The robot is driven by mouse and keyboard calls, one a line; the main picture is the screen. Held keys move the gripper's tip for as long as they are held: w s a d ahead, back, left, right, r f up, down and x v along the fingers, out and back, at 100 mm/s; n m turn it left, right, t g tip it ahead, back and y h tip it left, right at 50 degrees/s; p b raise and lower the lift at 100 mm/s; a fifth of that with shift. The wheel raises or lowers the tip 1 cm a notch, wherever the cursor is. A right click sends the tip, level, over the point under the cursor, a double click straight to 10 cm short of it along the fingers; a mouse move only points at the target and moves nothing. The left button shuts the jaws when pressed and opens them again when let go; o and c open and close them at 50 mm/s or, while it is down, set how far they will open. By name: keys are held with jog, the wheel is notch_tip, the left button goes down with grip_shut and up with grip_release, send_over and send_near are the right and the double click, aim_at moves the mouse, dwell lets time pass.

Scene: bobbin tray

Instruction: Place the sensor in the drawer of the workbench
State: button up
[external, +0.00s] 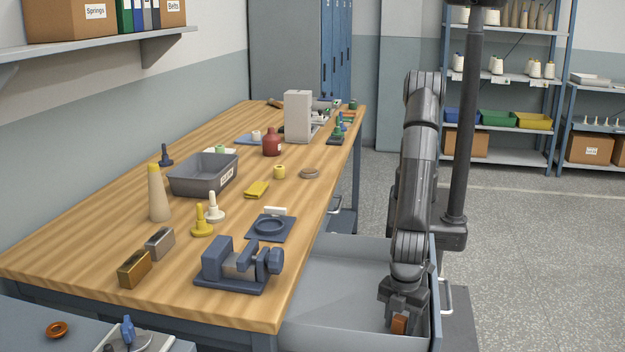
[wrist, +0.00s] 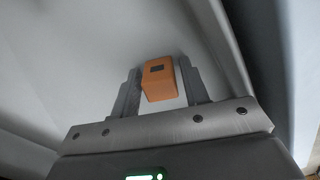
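The sensor (wrist: 160,84) is a small orange block with a dark patch on one face. It sits between the two fingers of my gripper (wrist: 160,88) and fills nearly all the gap between them. In the external view the sensor (external: 399,325) shows at the fingertips of my gripper (external: 400,318), which points down inside the open drawer (external: 340,285). The drawer is pulled out from the right side of the workbench (external: 120,228). I cannot tell whether the sensor touches the drawer floor.
The drawer's right wall (external: 435,300) stands close to my gripper. The drawer floor left of it looks bare. On the workbench near the drawer are a blue-grey vise (external: 238,265) and a square plate with a ring (external: 270,227). A grey bin (external: 203,175) stands farther back.

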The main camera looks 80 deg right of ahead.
aim_at(400, 317)
jog(key=shift+o, duration=0.8)
notch_tip(400, 317, up, 12)
jog(key=shift+r, duration=0.15)
jog(key=shift+w, duration=0.1)
